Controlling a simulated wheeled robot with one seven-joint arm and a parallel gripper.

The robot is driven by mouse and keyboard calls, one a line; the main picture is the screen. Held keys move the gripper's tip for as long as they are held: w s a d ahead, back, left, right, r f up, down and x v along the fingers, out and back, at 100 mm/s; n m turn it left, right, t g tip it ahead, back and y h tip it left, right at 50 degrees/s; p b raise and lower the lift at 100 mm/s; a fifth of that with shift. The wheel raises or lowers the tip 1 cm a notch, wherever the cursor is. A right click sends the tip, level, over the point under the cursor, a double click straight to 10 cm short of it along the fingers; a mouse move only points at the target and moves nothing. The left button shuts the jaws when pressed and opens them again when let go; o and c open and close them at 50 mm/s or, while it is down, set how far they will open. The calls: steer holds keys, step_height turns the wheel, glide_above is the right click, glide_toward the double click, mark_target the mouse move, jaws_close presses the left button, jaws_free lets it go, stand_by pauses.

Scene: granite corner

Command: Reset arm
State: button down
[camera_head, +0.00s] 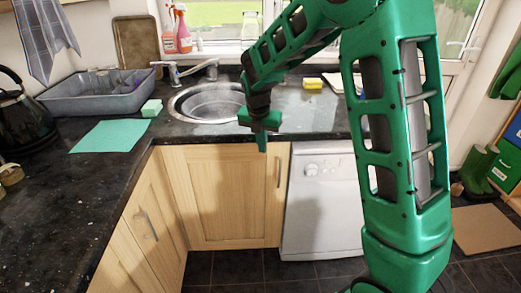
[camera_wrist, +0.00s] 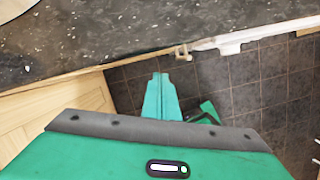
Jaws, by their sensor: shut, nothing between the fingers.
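My gripper (camera_head: 262,141) points down at the counter's front edge, in front of the round sink (camera_head: 210,103) in the head view. In the wrist view its two green fingers (camera_wrist: 161,92) are together and hold nothing. The fingers show over the dark tiled floor, just off the counter edge. My green arm reaches down to it from the upper right of the head view.
The dark speckled counter (camera_head: 60,205) holds a grey basin (camera_head: 97,95), a green mat (camera_head: 112,136), a black kettle (camera_head: 25,115) and a yellow sponge (camera_head: 313,83). Wooden cupboards (camera_head: 222,195) and a white dishwasher (camera_head: 322,205) stand below. Dark floor tiles (camera_head: 235,268) lie in front.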

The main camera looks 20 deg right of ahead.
steer(key=d+v, duration=0.1)
steer(key=v, duration=0.7)
steer(key=s+d+r+m, duration=0.2)
steer(key=s+d+m, duration=0.6)
steer(key=s+m, duration=0.15)
steer(key=s+d+f+m+g+y, duration=0.1)
steer(key=s+d+m, duration=0.2)
steer(key=s+m, duration=0.9)
steer(key=s+d+f+m+g+y, duration=0.1)
steer(key=s+d+m, duration=0.2)
steer(key=s+m, duration=1)
steer(key=s, duration=0.4)
steer(key=shift+s+d, duration=0.35)
steer(key=shift+d, duration=0.05)
steer(key=shift+f, duration=0.15)
steer(key=shift+w+f, duration=0.25)
steer(key=shift+w, duration=0.35)
